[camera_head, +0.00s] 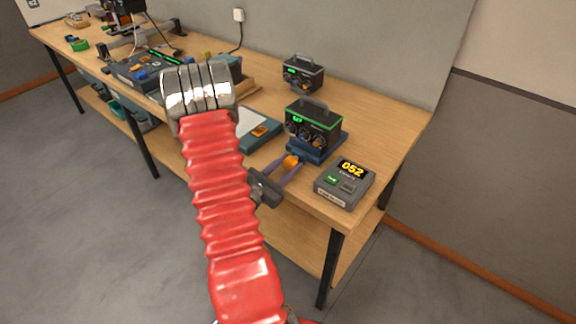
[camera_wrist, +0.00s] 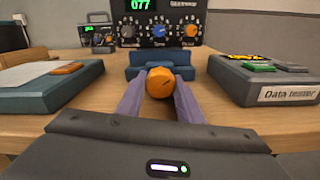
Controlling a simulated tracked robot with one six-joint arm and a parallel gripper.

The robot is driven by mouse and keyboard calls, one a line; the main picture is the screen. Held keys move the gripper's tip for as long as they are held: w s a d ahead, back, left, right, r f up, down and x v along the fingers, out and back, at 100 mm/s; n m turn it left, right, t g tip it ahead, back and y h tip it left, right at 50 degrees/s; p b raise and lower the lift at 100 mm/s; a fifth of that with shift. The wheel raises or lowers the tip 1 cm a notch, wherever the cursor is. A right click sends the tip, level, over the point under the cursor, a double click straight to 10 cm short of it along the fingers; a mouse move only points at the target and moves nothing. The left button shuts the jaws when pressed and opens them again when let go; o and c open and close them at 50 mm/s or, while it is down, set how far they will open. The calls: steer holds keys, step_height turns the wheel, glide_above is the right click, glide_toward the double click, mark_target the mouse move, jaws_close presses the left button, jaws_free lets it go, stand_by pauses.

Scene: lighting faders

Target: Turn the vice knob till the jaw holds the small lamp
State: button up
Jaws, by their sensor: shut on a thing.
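My gripper (camera_head: 287,166) reaches to the front of the bench with its two purple fingers. In the wrist view my gripper (camera_wrist: 159,88) is shut on an orange knob (camera_wrist: 160,81), one finger on each side. The knob also shows in the head view (camera_head: 291,161). Behind it is the blue vice-like base (camera_wrist: 143,72), also in the head view (camera_head: 331,148). A black instrument with a green trim (camera_head: 314,125) and several dials stands on or just behind this base. Its display reads 077 in the wrist view. I cannot make out the small lamp or the jaw's contact.
A grey tester box (camera_head: 346,186) reading 052 is close on the right, at the bench corner. Another black instrument (camera_head: 303,73) stands behind. Bare wood (camera_head: 385,120) lies at the back right.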

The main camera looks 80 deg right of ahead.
steer(key=shift+c, duration=0.8)
steer(key=shift+m, duration=0.7)
steer(key=o, duration=1.1)
steer(key=shift+c, duration=0.2)
steer(key=shift+f, duration=0.1)
